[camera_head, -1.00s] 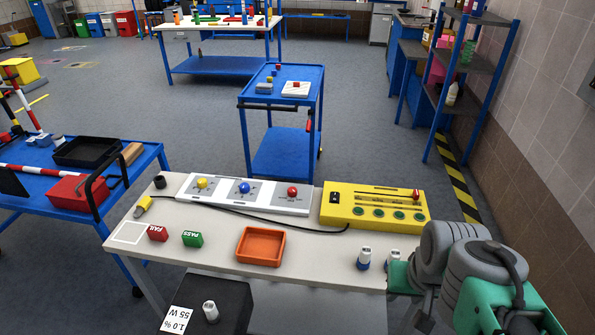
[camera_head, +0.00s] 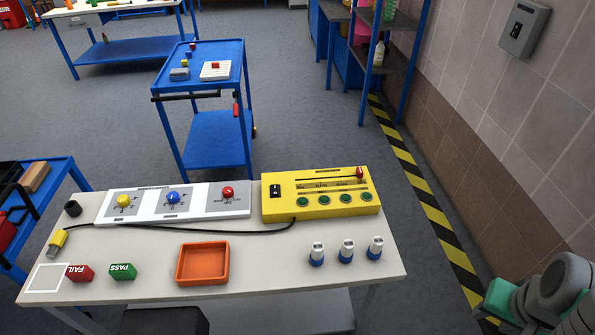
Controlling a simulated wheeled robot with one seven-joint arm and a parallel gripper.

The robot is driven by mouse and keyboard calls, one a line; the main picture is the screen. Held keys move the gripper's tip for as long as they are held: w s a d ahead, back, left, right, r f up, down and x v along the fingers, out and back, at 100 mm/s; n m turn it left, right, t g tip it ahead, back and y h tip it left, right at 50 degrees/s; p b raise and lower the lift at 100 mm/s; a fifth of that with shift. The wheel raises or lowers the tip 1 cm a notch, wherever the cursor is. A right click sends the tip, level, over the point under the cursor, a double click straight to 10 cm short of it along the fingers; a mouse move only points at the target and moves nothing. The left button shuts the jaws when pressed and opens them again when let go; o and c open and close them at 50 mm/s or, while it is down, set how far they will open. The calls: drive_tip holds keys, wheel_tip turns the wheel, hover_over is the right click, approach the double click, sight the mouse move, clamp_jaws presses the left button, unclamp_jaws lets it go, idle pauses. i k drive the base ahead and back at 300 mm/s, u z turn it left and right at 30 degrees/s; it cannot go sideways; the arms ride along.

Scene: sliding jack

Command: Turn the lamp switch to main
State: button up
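A white panel (camera_head: 147,206) lies along the back of the white bench. The print is too small to read, so I cannot tell which knob is the lamp switch. Part of my arm shows at the bottom right, clear of the bench. My gripper's fingers are not visible.
On the bench (camera_head: 300,279) are an orange tray (camera_head: 203,263), a red FAIL block (camera_head: 80,273), a green PASS block (camera_head: 123,272) and three blue-and-white cylinders (camera_head: 346,251). A black cable runs in front of the panel. A blue trolley (camera_head: 215,125) stands behind; a wall is at right.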

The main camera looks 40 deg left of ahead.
sight(228, 192)
drive_tip(key=z, duration=0.2)
drive_tip(key=i, duration=0.45)
drive_tip(key=u, duration=3.7)
drive_tip(key=i, duration=0.5)
drive_tip(key=z, duration=0.05)
